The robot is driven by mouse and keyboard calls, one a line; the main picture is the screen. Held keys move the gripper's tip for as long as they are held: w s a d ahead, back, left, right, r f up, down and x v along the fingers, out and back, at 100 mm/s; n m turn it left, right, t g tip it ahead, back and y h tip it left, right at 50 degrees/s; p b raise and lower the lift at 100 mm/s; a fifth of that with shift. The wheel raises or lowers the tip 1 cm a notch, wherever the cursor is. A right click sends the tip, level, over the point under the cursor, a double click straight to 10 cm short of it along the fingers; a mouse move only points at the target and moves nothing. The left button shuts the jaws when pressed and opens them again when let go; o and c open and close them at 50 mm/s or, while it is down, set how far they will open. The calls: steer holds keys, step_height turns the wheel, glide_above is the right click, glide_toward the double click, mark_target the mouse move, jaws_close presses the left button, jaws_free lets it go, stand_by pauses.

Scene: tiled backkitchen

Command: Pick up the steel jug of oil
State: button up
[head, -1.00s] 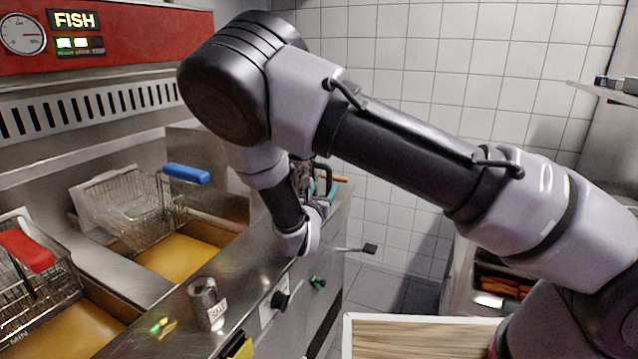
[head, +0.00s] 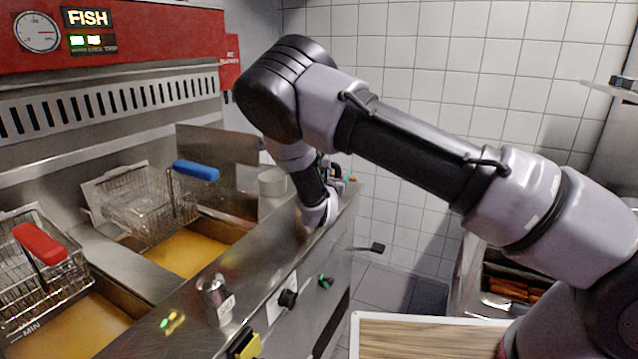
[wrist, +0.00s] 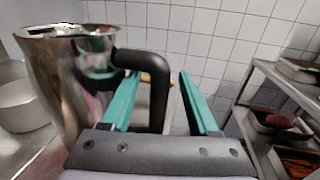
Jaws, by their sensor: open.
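The steel jug (wrist: 62,85) stands upright at the left of the wrist view, shiny, with an open top and a black handle (wrist: 157,75). My gripper (wrist: 158,95) is open, with teal fingers. The handle's downward part shows between the two fingers, with a gap to the right finger. I cannot tell whether the left finger touches the handle or the jug's wall. In the head view my wrist hides most of the jug at the far end of the fryer counter. The oil inside is not clearly visible.
A pale round container (head: 271,190) stands left of my wrist. Fryer baskets with a blue handle (head: 196,170) and a red handle (head: 40,244) sit over oil vats. A salt shaker (head: 213,299) stands on the counter edge. A shelf rack (wrist: 275,120) is at right.

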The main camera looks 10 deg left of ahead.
jaws_close()
stand_by(1.3)
steer(key=shift+r, duration=0.15)
